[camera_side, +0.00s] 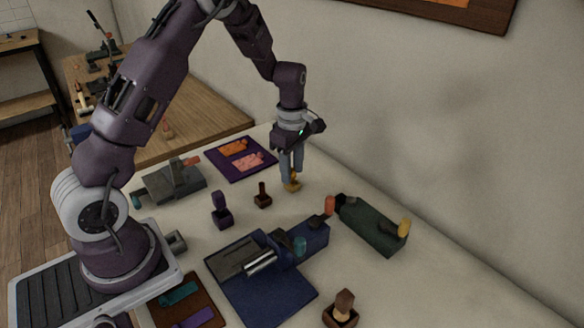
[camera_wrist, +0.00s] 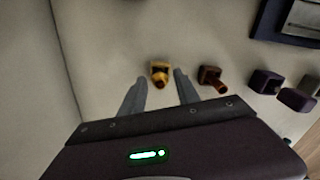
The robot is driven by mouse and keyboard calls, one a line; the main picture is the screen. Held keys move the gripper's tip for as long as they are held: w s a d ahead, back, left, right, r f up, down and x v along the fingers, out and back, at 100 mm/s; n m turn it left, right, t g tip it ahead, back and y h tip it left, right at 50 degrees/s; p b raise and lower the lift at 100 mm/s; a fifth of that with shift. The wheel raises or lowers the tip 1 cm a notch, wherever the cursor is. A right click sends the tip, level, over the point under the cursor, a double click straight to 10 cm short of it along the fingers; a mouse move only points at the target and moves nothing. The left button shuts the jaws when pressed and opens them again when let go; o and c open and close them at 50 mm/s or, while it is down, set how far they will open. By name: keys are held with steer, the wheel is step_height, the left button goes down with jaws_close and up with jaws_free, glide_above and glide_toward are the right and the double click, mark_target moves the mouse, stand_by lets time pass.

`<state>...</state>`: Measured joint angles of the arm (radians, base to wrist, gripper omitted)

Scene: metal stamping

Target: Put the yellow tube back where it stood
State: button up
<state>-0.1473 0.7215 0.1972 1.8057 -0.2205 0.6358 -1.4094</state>
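A small yellow piece (camera_side: 292,184) stands on the pale table under my gripper (camera_side: 291,176). It has a narrow upper part and a wider foot; I cannot tell whether it is the yellow tube. The wrist view shows the yellow piece (camera_wrist: 159,74) between and just beyond the spread fingertips of my gripper (camera_wrist: 160,80). My gripper is open, with a gap on both sides of the piece. Another yellow rounded piece (camera_side: 404,227) sits at the right end of a dark green block (camera_side: 372,225).
A brown stamp-like piece (camera_side: 263,195) and a purple one (camera_side: 222,211) stand left of the gripper. A blue vise-like device (camera_side: 315,238) is in front. A purple mat (camera_side: 228,169) lies behind, left. A brown wooden piece (camera_side: 342,309) stands near the front. The wall runs along the right.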

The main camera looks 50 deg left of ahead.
step_height(320, 180, up, 7)
steer(key=shift+d+r, duration=0.1)
steer(key=shift+r, duration=0.1)
steer(key=s+d+r+m+t, duration=0.1)
steer(key=s+d+r+m, duration=0.25)
steer(key=r, duration=0.25)
steer(key=s+d+r+m+t, duration=0.1)
steer(key=s+d+r+m, duration=0.2)
steer(key=s+r+m, duration=0.25)
steer(key=s+d+r+m+t, duration=0.1)
steer(key=s+d+m, duration=0.1)
steer(key=s+m, duration=0.4)
steer(key=s+d+r+m+t, duration=0.2)
steer(key=s+m, duration=0.4)
steer(key=s, duration=0.5)
steer(key=shift+s+d+m+t, duration=0.2)
steer(key=shift+d+m+t, duration=0.1)
steer(key=shift+d, duration=0.15)
